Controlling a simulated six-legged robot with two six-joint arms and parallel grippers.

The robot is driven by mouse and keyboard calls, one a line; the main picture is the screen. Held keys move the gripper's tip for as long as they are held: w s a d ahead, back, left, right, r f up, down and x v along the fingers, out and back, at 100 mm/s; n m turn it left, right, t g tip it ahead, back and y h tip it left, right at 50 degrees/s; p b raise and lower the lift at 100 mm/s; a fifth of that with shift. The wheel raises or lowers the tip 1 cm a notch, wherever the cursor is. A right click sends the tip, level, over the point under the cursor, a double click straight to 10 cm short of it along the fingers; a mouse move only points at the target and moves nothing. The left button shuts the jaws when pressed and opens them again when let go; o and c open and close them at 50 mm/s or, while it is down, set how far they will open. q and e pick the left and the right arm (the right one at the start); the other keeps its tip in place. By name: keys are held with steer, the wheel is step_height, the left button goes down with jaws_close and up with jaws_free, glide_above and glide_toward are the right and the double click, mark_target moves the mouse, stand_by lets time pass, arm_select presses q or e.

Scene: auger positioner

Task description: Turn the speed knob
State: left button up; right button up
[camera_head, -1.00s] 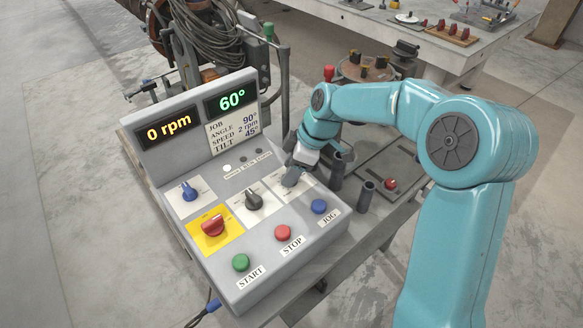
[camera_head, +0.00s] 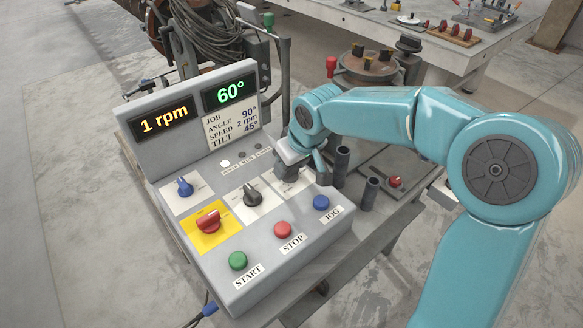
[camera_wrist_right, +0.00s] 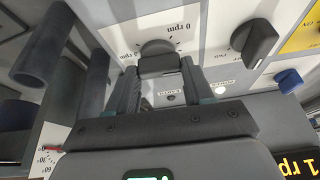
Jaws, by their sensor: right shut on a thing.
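The control box (camera_head: 262,240) carries several knobs and buttons. The speed knob (camera_wrist_right: 158,62) is dark, on a white plate marked "0 rpm" in the right wrist view. My right gripper (camera_wrist_right: 158,75) is shut on it, a finger on each side. In the head view my right gripper (camera_head: 290,172) hides most of that knob at the right end of the knob row. The speed display (camera_head: 162,119) reads 1 rpm. The job card (camera_head: 231,128) lists angle 90°, speed 2 rpm, tilt 45°. My left gripper is not in view.
Beside the speed knob are a black knob (camera_head: 252,195), a blue knob (camera_head: 185,187) and a red switch (camera_head: 208,221) on yellow. Green (camera_head: 238,260), red (camera_head: 283,229) and blue (camera_head: 321,202) buttons line the front. Dark upright tubes (camera_head: 369,193) stand to the right.

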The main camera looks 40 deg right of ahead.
steer(key=m+h+b, duration=0.1)
steer(key=m+b, duration=0.1)
steer(key=m, duration=0.1)
steer(key=shift+a+f+m+b, duration=0.1)
steer(key=shift+f+m+b, duration=0.05)
steer(key=shift+m+b, duration=0.25)
steer(key=m+h+b, duration=0.1)
steer(key=m, duration=0.1)
steer(key=shift+w+a+m+g, duration=0.1)
steer(key=shift+m+g, duration=0.2)
steer(key=m+h+b, duration=0.1)
steer(key=m, duration=0.1)
steer(key=shift+m+g, duration=0.3)
steer(key=shift+m+g+h+b, duration=0.4)
steer(key=shift+m, duration=0.8)
steer(key=shift+r+m, duration=0.2)
steer(key=shift+m, duration=0.1)
steer(key=o, duration=1)
steer(key=shift+o, duration=0.2)
